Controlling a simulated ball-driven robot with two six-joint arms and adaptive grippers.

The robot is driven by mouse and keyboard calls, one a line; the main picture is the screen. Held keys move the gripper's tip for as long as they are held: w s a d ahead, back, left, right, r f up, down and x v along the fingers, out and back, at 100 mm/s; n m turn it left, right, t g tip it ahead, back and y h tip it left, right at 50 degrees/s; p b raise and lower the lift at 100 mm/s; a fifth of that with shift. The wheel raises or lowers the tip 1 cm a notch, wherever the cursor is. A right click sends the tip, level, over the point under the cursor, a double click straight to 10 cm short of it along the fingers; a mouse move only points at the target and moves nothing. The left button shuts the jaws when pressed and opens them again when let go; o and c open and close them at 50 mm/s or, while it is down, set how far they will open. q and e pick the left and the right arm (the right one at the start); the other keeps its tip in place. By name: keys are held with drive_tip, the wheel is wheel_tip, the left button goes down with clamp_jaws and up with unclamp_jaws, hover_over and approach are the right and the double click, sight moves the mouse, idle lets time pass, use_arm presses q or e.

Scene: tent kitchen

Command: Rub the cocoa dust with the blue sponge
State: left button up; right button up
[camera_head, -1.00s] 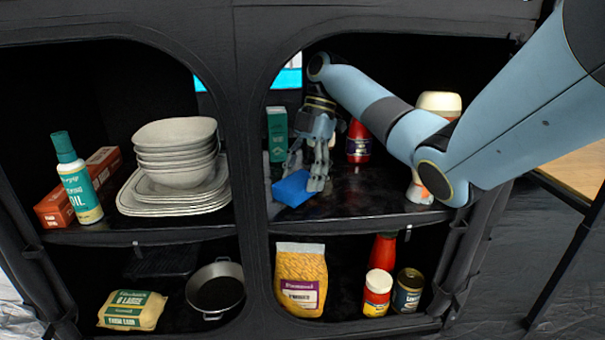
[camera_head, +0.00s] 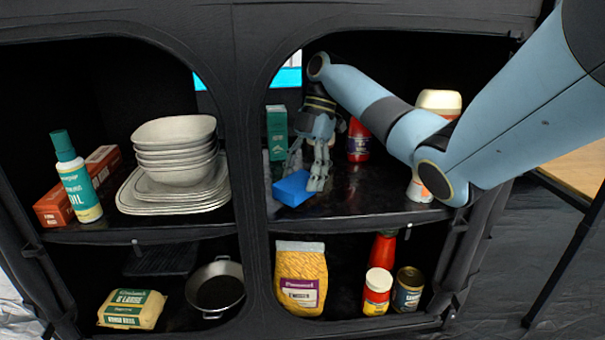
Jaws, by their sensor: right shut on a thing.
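The blue sponge (camera_head: 291,189) is on the upper right shelf of the black cabinet, close to the middle divider. My right gripper (camera_head: 305,182) reaches into this compartment from above, its fingers pointing down, and is shut on the sponge. The sponge is low, at the shelf surface; I cannot tell whether it presses on it. I cannot make out the cocoa dust on the dark shelf (camera_head: 370,200). My left gripper is not in view.
A green box (camera_head: 277,132) stands behind the gripper. The divider (camera_head: 250,170) is close on the left, with stacked bowls (camera_head: 176,150) beyond. Bare shelf lies right of the gripper.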

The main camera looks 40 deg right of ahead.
drive_tip(key=shift+f, duration=0.85)
drive_tip(key=shift+d, duration=0.1)
drive_tip(key=shift+s+d+r+p, duration=0.1)
drive_tip(key=shift+s+d+p, duration=0.25)
drive_tip(key=shift+d, duration=0.3)
drive_tip(key=shift+s+d+r+p, duration=0.1)
drive_tip(key=shift+s+d+p, duration=0.1)
drive_tip(key=shift+s+d, duration=0.5)
drive_tip(key=shift+d, duration=0.25)
drive_tip(key=shift+f, duration=0.2)
drive_tip(key=shift+w+a+f, duration=0.1)
drive_tip(key=shift+w+a, duration=0.25)
drive_tip(key=shift+a, duration=0.25)
drive_tip(key=shift+w+a+f, duration=0.1)
drive_tip(key=shift+w+a, duration=0.2)
drive_tip(key=shift+a, duration=0.3)
drive_tip(key=shift+w+a+f, duration=0.1)
drive_tip(key=shift+w+a, duration=0.25)
drive_tip(key=shift+a, duration=0.25)
drive_tip(key=shift+c, duration=0.4)
drive_tip(key=shift+r, duration=0.1)
